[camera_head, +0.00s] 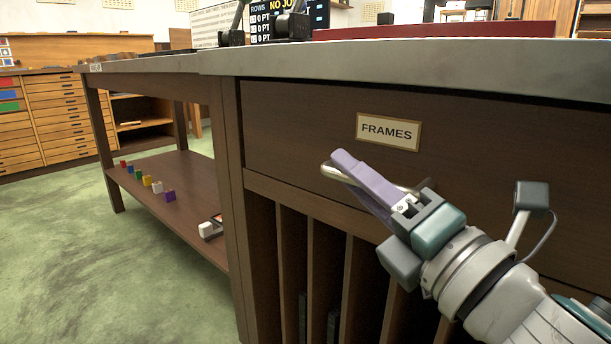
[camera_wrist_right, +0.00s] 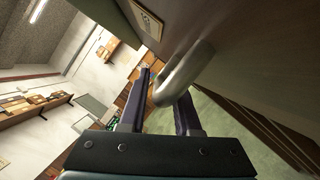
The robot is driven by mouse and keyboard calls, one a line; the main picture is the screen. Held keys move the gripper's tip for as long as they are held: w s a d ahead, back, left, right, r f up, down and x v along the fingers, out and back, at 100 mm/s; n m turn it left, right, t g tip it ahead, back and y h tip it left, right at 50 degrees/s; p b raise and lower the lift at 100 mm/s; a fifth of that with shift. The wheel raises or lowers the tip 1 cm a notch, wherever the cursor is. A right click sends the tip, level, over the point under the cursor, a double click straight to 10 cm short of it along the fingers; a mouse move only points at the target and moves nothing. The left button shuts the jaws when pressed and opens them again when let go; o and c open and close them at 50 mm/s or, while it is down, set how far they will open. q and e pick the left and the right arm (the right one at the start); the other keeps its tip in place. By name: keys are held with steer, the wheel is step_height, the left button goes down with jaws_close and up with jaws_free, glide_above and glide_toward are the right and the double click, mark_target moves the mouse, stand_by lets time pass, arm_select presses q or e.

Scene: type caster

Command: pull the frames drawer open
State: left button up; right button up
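The frames drawer (camera_head: 290,135) is a dark brown wooden front under the tabletop and looks closed. Its label plate (camera_head: 389,132) reads FRAMES, and an edge of the plate also shows in the right wrist view (camera_wrist_right: 147,20). A metal bow handle (camera_head: 329,173) sits below the label; it shows large in the right wrist view (camera_wrist_right: 182,74). My right gripper (camera_head: 348,165) is at the handle with its purple fingers. In the right wrist view the fingers (camera_wrist_right: 162,95) stand apart, with the handle bar between them and a gap showing. Whether a finger touches the bar is unclear. My left gripper is out of view.
The grey tabletop (camera_head: 440,68) overhangs the drawer. Open vertical slots (camera_head: 325,270) lie below it. At left, a low shelf (camera_head: 185,185) holds several small coloured blocks. Green floor (camera_head: 100,270) is clear in front. A cabinet of shallow drawers (camera_head: 60,115) stands far left.

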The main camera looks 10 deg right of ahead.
jaws_close()
stand_by(1.1)
